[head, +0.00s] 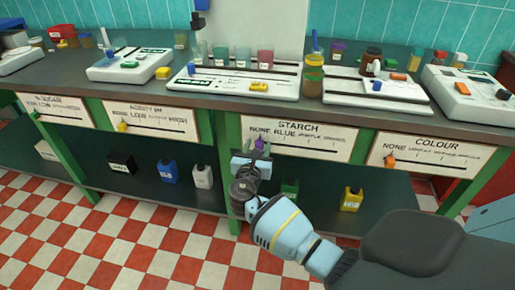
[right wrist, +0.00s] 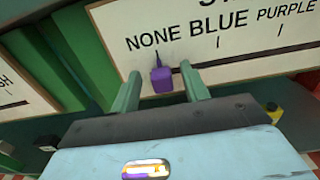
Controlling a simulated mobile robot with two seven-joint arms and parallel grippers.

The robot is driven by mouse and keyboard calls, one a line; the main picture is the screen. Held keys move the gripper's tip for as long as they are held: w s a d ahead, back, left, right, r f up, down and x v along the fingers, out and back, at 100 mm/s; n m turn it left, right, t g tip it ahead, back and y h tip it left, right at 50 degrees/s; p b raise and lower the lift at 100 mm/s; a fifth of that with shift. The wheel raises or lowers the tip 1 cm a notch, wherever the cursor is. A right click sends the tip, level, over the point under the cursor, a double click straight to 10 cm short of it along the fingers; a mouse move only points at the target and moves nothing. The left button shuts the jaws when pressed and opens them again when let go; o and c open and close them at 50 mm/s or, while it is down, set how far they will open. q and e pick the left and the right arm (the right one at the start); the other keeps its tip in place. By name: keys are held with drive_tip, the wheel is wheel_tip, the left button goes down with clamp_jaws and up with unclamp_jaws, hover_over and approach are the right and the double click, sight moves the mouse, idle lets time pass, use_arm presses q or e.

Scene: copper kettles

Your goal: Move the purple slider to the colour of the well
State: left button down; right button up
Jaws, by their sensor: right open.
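The purple slider (head: 260,144) sits at the left end of the scale on the white STARCH board (head: 322,139), under the word NONE. The scale reads NONE, BLUE, PURPLE and a further word too small to read. My right gripper (head: 251,157) is open at the slider. In the right wrist view the purple slider (right wrist: 162,80) shows between the two green fingertips, with a gap on either side. I cannot tell how deep it lies between them. I cannot make out which thing is the well. My left gripper is not in view.
Other boards are ACIDITY (head: 150,118) with a yellow slider and COLOUR (head: 428,156) with an orange slider. A white tray (head: 222,86) with several cups stands on the bench above. A green post (head: 229,150) stands left of the STARCH board. Bottles stand on the shelf below.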

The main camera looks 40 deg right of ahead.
sight(284, 143)
drive_tip(key=shift+c, duration=0.2)
clamp_jaws()
drive_tip(key=shift+s+d+p, duration=0.25)
drive_tip(key=shift+s+p, duration=0.1)
drive_tip(key=shift+p, duration=0.05)
drive_tip(key=s+d+p, duration=0.1)
drive_tip(key=s, duration=0.1)
drive_tip(key=s+d+p, duration=0.2)
drive_tip(key=shift+d+r+p, duration=0.1)
drive_tip(key=shift+d+p, duration=0.15)
drive_tip(key=shift+p, duration=0.05)
drive_tip(key=shift+s+d, duration=0.25)
drive_tip(key=shift+s, duration=0.1)
drive_tip(key=shift+s+d, duration=0.15)
drive_tip(key=shift+s, duration=0.05)
drive_tip(key=shift+f, duration=0.2)
